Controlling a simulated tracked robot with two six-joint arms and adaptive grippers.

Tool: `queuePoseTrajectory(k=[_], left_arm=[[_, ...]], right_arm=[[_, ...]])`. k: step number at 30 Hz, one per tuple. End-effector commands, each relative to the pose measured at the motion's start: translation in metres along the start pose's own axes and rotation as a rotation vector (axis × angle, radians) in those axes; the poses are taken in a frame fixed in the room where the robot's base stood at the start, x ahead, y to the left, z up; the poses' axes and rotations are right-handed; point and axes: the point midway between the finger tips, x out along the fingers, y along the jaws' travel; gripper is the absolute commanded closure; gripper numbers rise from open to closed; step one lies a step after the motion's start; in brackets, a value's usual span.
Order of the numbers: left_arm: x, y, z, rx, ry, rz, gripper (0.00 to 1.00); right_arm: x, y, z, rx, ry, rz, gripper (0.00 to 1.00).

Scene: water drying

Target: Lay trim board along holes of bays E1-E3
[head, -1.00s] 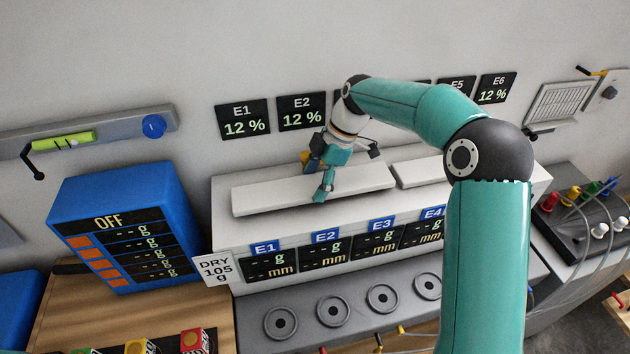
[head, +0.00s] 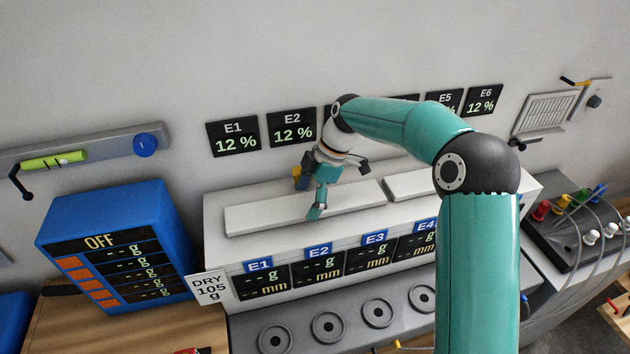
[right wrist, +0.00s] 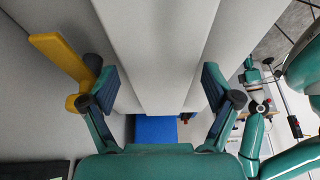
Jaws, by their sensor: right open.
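A long pale trim board (head: 260,216) lies flat on top of the white cabinet, above the E1 to E3 labels. My right gripper (head: 315,196) is over the middle of this board, pointing down. In the right wrist view the board (right wrist: 155,65) runs lengthwise between the two fingers of my right gripper (right wrist: 160,90), which stand apart with a gap on both sides. The gripper is open. The holes are not visible; the cabinet top beneath the board is hidden.
A second pale board (head: 412,184) lies to the right, partly behind my right arm. A blue scale unit (head: 110,250) stands at left. A yellow piece (right wrist: 62,62) shows beside the left finger in the right wrist view. A cable panel (head: 575,230) is at right.

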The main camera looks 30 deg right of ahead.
Motion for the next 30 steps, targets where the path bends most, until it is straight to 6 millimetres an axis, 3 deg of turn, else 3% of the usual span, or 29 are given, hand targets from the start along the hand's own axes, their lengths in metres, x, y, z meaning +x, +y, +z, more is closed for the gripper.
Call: queuePoseTrajectory(k=[5,18,24,30], left_arm=[[0.006,-0.002,0.0,0.0,0.0,0.0,0.6],[0.01,-0.004,0.0,0.0,0.0,0.0,0.6],[0.01,-0.004,0.0,0.0,0.0,0.0,0.6],[0.01,-0.004,0.0,0.0,0.0,0.0,0.6]], right_arm=[[-0.022,0.001,0.0,-0.001,0.0,0.005,0.12],[-0.107,0.001,-0.001,-0.001,0.0,0.002,0.12],[-0.12,0.0,-0.001,-0.001,0.0,0.0,0.12],[-0.121,0.0,-0.001,-0.001,0.0,-0.002,0.12]])
